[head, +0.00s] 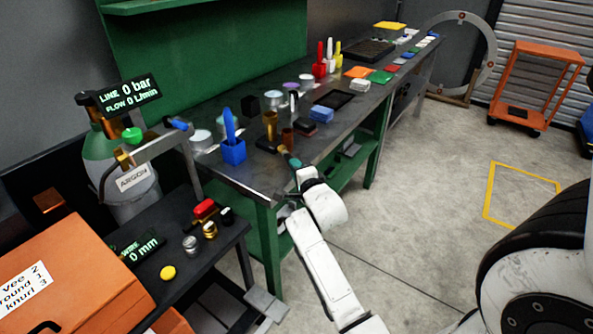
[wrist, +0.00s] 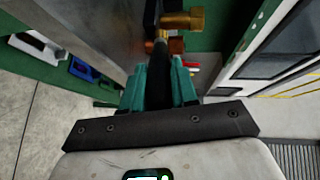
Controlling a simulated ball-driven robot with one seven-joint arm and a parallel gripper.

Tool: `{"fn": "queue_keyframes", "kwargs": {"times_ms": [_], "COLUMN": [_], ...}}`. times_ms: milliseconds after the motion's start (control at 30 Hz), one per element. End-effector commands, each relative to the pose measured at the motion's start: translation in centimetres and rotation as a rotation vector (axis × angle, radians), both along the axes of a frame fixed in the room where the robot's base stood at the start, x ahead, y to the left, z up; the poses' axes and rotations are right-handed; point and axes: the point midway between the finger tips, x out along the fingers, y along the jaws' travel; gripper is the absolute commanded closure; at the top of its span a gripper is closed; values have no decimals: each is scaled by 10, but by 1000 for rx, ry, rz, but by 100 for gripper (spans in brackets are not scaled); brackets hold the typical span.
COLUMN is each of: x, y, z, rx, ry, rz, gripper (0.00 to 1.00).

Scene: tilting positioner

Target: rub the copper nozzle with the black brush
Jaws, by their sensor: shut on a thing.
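My gripper (head: 291,161) has teal fingers and reaches over the front edge of the steel bench. In the wrist view, my gripper (wrist: 160,85) is shut on a dark, slim thing, which looks like the black brush (wrist: 159,55); its far end is hard to make out.
A brass piece on a dark base (head: 270,124) stands behind the nozzle. A blue holder (head: 234,152) is to the left, and a blue block (head: 321,114) and dark tray (head: 335,100) to the right. A dark side table (head: 180,262) stands front left.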

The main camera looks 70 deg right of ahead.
Motion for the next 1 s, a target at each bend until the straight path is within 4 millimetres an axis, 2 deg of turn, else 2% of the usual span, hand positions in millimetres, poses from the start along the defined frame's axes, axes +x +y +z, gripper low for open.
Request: {"fn": "queue_keyframes", "kwargs": {"times_ms": [1000], "x": [7], "y": [-17], "z": [1], "rx": [-1], "ry": [-1], "rz": [0], "gripper": [100]}}
